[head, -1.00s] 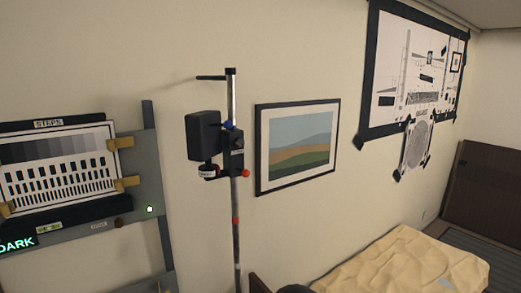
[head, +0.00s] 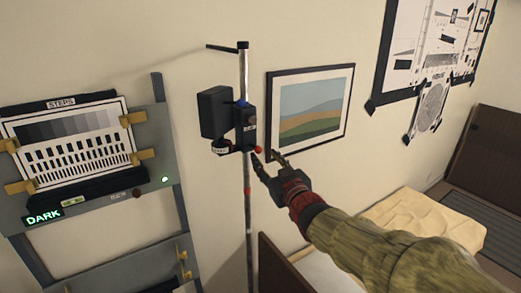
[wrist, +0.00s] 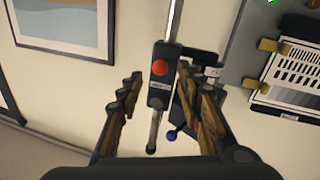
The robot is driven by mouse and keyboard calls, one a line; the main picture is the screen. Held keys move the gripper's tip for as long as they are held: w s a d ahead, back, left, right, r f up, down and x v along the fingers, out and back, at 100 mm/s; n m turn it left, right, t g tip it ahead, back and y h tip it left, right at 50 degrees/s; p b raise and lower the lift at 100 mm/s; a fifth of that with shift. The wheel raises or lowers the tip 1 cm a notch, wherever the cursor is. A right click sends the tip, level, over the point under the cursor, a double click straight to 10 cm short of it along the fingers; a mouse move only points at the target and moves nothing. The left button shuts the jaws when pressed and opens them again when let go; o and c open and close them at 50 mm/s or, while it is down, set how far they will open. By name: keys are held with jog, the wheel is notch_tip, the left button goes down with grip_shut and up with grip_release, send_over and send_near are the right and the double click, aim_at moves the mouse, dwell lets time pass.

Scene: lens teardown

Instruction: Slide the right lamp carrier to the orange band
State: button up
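The lamp carrier is a black clamp block (head: 249,128) on a thin upright pole (head: 249,225), with a black lamp box (head: 215,112) on its left. It has a red knob (head: 258,150) low on its right and a blue knob (head: 240,103) above. An orange-red band (head: 247,190) circles the pole below the carrier. My gripper (head: 268,160) is open just right of the red knob. The wrist view, turned upside down, shows the carrier block (wrist: 158,88) and red knob (wrist: 158,68) ahead, between my spread fingers (wrist: 163,105). Contact cannot be told.
A framed picture (head: 310,105) hangs on the wall behind my gripper. A grey rack with a test chart (head: 68,141) and a DARK sign (head: 43,216) stands left. A bed-like surface with a tan cloth (head: 425,214) is at right. A short black rod (head: 220,47) juts from the pole top.

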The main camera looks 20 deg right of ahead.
aim_at(260, 152)
jog(key=w, duration=0.2)
jog(key=w+p, duration=0.1)
jog(key=w, duration=0.3)
jog(key=shift+w+a, duration=0.25)
jog(key=shift+a, duration=0.15)
jog(key=shift+c, duration=0.7)
jog(key=c, duration=0.7)
grip_shut()
